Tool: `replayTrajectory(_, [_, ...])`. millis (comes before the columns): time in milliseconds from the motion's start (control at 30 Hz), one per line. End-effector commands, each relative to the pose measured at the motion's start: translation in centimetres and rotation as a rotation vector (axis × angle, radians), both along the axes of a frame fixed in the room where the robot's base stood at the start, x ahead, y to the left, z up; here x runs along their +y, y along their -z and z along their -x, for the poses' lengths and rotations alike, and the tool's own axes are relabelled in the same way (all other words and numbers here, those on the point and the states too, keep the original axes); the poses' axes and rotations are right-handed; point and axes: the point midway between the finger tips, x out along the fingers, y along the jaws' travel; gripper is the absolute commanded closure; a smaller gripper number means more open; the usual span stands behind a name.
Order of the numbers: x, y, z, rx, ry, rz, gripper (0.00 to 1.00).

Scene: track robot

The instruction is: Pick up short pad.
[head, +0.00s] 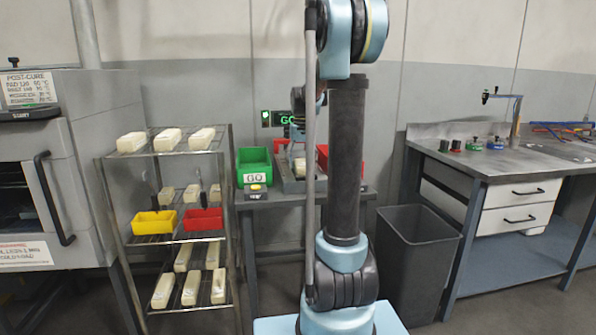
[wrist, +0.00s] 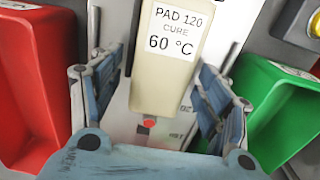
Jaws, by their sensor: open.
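A cream pad (wrist: 160,82) with a white label reading "PAD 120 CURE 60 °C" lies between the fingers of my gripper (wrist: 158,92) in the wrist view. The fingers are open, one on each side of the pad, with gaps showing. The pad rests over a pale plate (wrist: 130,122) with a red dot and small print. In the head view, a small cream piece (head: 300,165) shows on the grey fixture between the bins. My arm hides much of that spot, and my gripper is not clear there.
A red bin (wrist: 38,85) and a green bin (wrist: 285,115) flank the pad closely. The head view shows a rack (head: 225,165) with several cream pads, a yellow tray (head: 154,222), a red tray (head: 202,220), a dark waste bin (head: 415,250) and a workbench (head: 480,165).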

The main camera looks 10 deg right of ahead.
Motion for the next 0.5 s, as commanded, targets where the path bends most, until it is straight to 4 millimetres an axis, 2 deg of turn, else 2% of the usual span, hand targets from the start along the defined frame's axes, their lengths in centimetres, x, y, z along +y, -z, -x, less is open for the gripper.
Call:
replayTrajectory(200, [-0.06, 0.10, -0.01, 0.000, 0.001, 0.000, 0.30])
replayTrajectory(267, [-0.08, 0.09, -0.01, 0.000, 0.001, 0.000, 0.41])
replayTrajectory(400, [-0.11, 0.08, -0.01, 0.000, 0.001, 0.000, 0.73])
replayTrajectory(433, [-0.12, 0.08, 0.00, 0.000, 0.002, 0.000, 0.77])
replayTrajectory(500, [-0.13, 0.08, -0.01, 0.000, 0.002, 0.000, 0.77])
